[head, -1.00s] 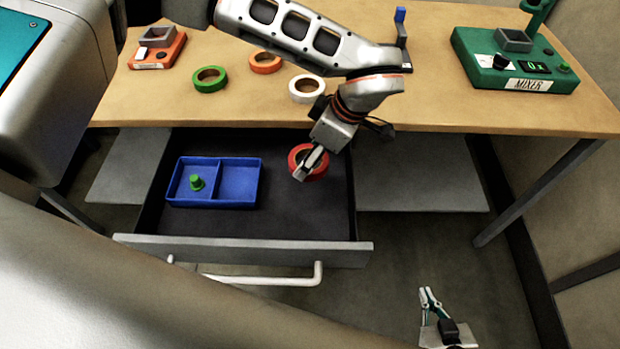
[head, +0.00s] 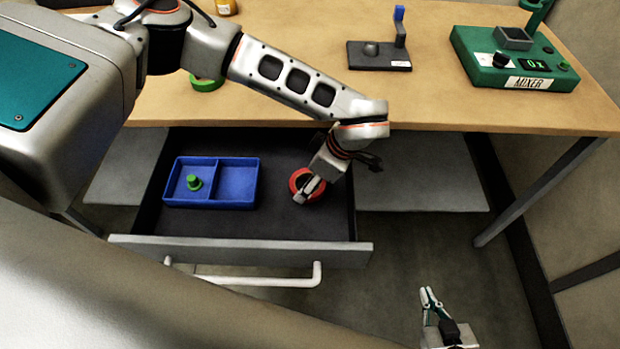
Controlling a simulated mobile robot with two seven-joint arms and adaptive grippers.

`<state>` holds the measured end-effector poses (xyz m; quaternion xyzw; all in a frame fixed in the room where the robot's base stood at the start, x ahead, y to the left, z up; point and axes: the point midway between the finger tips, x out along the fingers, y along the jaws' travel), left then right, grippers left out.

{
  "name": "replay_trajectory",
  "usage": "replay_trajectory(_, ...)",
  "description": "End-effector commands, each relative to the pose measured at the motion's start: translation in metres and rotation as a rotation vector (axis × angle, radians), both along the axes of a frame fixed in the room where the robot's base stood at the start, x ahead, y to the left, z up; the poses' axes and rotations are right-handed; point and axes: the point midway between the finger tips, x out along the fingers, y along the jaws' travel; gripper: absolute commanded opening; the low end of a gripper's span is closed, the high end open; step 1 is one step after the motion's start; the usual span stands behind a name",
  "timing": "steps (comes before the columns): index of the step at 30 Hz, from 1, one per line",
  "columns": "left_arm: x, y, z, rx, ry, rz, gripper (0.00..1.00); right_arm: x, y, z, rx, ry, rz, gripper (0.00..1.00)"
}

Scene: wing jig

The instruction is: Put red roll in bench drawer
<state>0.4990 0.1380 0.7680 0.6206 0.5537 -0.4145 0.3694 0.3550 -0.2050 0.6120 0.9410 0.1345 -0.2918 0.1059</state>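The red roll (head: 319,190) is inside the open bench drawer (head: 283,224), right of the blue tray. My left gripper (head: 306,193) reaches down over the bench edge and is shut on the roll's near left side, partly covering it. I cannot tell whether the roll touches the drawer floor. My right gripper (head: 430,292) is at the lower right, in front of the bench and away from the drawer. Its fingertips are close together and it looks shut and empty.
The blue two-compartment tray (head: 237,189) fills the drawer's left side, with a green peg (head: 194,183) in it. On the bench are a green roll (head: 207,84), a dark stand (head: 378,57) and the green mixer (head: 480,55). The drawer floor between tray and roll is clear.

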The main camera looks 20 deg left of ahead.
Motion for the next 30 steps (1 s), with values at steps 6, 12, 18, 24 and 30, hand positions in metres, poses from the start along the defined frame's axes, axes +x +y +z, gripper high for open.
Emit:
replay_trajectory(6,0.000,0.000,-0.003,0.001,0.001,0.000,0.74,0.000,0.000,-0.001,-0.001,0.000,0.001,0.00)
replay_trajectory(12,0.000,0.000,-0.003,0.000,0.001,0.000,0.74,0.000,0.000,0.000,-0.001,0.000,0.000,0.00)
replay_trajectory(18,0.000,0.000,0.002,0.000,0.000,0.000,0.74,0.001,0.000,0.002,0.000,-0.003,0.000,0.00)
replay_trajectory(24,0.000,-0.011,0.028,0.000,-0.004,-0.001,0.74,0.001,0.000,0.003,0.002,-0.004,-0.001,0.00)
replay_trajectory(30,-0.002,-0.027,0.067,0.000,-0.005,-0.002,0.74,0.001,0.001,0.004,0.004,-0.004,0.000,0.00)
